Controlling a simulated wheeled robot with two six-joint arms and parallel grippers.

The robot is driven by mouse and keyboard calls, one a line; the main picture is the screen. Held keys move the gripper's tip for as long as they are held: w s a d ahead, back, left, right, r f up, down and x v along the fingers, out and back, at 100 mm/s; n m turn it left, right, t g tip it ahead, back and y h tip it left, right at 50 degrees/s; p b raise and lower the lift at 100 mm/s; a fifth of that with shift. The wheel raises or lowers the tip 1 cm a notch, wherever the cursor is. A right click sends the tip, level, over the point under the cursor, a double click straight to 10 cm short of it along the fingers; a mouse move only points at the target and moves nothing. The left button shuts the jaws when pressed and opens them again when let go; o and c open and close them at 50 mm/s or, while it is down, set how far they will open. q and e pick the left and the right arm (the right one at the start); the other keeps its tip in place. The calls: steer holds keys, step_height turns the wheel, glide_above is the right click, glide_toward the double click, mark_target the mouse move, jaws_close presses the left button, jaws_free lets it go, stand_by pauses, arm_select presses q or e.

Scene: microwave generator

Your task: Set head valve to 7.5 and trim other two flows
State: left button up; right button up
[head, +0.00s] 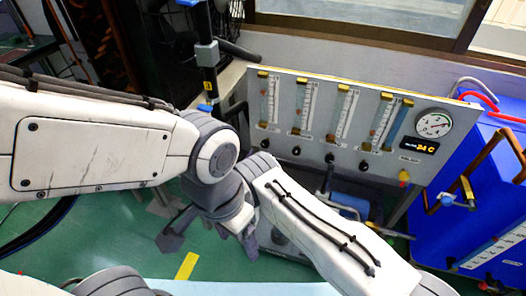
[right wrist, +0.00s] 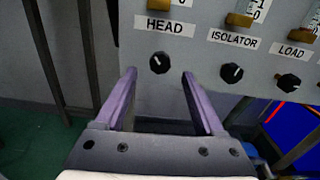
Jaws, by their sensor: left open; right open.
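The grey flow panel (head: 345,120) carries several flow tubes with yellow fittings; their readings are too small to tell. In the right wrist view, the black HEAD knob (right wrist: 159,62) is leftmost, then the ISOLATOR knob (right wrist: 231,73) and the LOAD knob (right wrist: 289,82), each with a white mark. My right gripper (right wrist: 159,76) is open, its purple fingers on either side of the HEAD knob in the picture; contact is not visible. My left gripper (head: 210,243) is open and empty, low above the green floor, away from the panel.
A round gauge (head: 434,123) and a temperature display (head: 420,145) sit at the panel's right end. A blue cabinet (head: 440,220) with a copper pipe stands to the right. A dark post (head: 207,75) stands left of the panel. My arms cross close together before the panel.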

mark_target(264, 145)
steer(key=b+x, duration=0.1)
steer(key=x, duration=0.3)
steer(key=shift+f+b, duration=0.15)
steer(key=shift+b, duration=0.15)
steer(key=shift+w+d, duration=0.15)
steer(key=shift+w, duration=0.25)
jaws_close()
steer(key=shift+n+b, duration=0.3)
steer(key=shift+b, duration=0.25)
